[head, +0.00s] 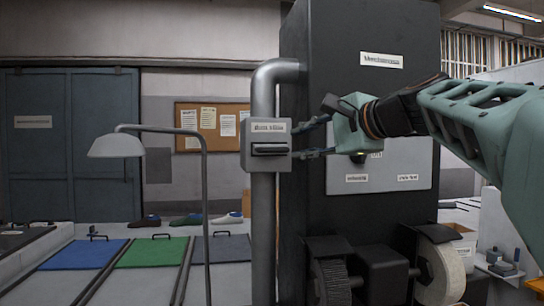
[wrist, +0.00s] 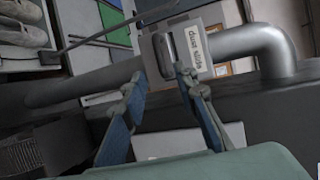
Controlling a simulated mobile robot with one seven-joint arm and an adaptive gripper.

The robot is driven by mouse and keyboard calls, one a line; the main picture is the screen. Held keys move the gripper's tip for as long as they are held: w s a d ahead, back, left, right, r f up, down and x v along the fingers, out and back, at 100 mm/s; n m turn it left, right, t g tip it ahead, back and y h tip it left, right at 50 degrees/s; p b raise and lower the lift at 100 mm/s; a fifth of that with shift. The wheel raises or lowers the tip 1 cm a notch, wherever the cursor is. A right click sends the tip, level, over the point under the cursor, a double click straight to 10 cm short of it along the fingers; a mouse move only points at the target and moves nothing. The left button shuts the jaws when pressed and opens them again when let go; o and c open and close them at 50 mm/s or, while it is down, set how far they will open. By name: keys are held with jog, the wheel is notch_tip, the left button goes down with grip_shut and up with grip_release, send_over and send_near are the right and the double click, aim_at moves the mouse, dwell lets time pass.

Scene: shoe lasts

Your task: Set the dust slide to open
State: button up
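The dust slide (head: 281,136) is a grey box with a white label on the vertical grey pipe. A dark horizontal handle (head: 270,150) sits in its front below the label. In the wrist view the labelled box (wrist: 205,62) appears turned on its side, ahead of the fingertips. My gripper (head: 297,141) reaches in from the right, its fingers pointing left at the box's right side. The fingers are apart with nothing visibly held; the wrist view also shows my gripper (wrist: 162,76) open. Whether a fingertip touches the box I cannot tell.
A dark machine cabinet (head: 305,75) stands right behind the pipe (head: 263,220), with a grey label panel (head: 405,170) and grinding wheels (head: 440,275) below. A lamp (head: 116,146) stands to the left. Blue and green mats (head: 150,252) and several shoes lie on the bench behind.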

aim_at(277, 149)
jog(key=p+x, duration=0.3)
jog(key=x, duration=0.7)
jog(key=shift+w+a, duration=0.25)
jog(key=shift+a, duration=0.05)
jog(key=shift+c, duration=0.3)
grip_shut()
